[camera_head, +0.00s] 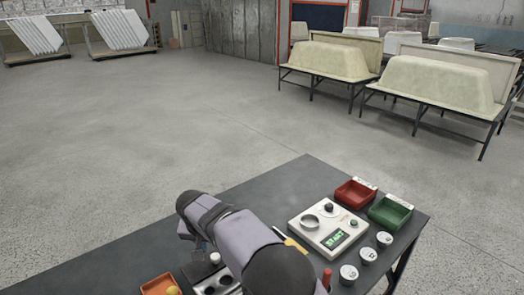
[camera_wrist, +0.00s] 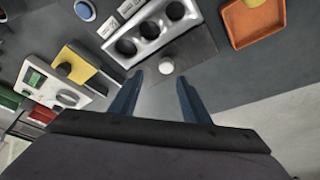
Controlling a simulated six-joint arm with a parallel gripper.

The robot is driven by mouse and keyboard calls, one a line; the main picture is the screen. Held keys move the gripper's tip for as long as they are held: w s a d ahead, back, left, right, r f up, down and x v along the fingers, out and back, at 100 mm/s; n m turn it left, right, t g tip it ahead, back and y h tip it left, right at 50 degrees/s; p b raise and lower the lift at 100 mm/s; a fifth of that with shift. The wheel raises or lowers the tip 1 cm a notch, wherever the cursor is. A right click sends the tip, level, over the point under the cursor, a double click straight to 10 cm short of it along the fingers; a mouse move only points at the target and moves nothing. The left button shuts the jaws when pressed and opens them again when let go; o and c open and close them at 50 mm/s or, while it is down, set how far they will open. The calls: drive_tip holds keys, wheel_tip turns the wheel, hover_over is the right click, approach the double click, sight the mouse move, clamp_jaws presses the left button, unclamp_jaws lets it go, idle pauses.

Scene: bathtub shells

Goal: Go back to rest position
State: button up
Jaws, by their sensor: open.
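My gripper (camera_wrist: 157,90) shows in the wrist view with its two blue fingers apart and nothing between them. It is over the dark table (camera_wrist: 210,75). A small white round piece (camera_wrist: 166,66) lies just beyond the fingertips on a dark plate. A pale holder with dark round holes (camera_wrist: 165,22) is a little farther off. In the head view my arm reaches over the table (camera_head: 130,245) from the bottom edge, and it hides the fingers there.
An orange tray (camera_head: 153,288) is left of my arm. To its right are a white instrument (camera_head: 318,232), a red tray (camera_head: 355,194), a green tray (camera_head: 390,212) and white round containers (camera_head: 368,254). Bathtub shells (camera_head: 435,83) stand on racks beyond open floor.

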drive_tip(key=s+d+r+g, duration=0.1)
drive_tip(key=s+d, duration=0.3)
drive_tip(key=d, duration=0.7)
drive_tip(key=s+d+g, duration=0.1)
drive_tip(key=s+d, duration=0.2)
drive_tip(key=d, duration=0.8)
drive_tip(key=s+d+f+g, duration=0.1)
drive_tip(key=s+d, duration=0.5)
drive_tip(key=s, duration=0.4)
drive_tip(key=s+d+f+g, duration=0.1)
drive_tip(key=s+d+f, duration=0.1)
drive_tip(key=s+d, duration=0.5)
drive_tip(key=s, duration=0.3)
drive_tip(key=shift+p, duration=0.4)
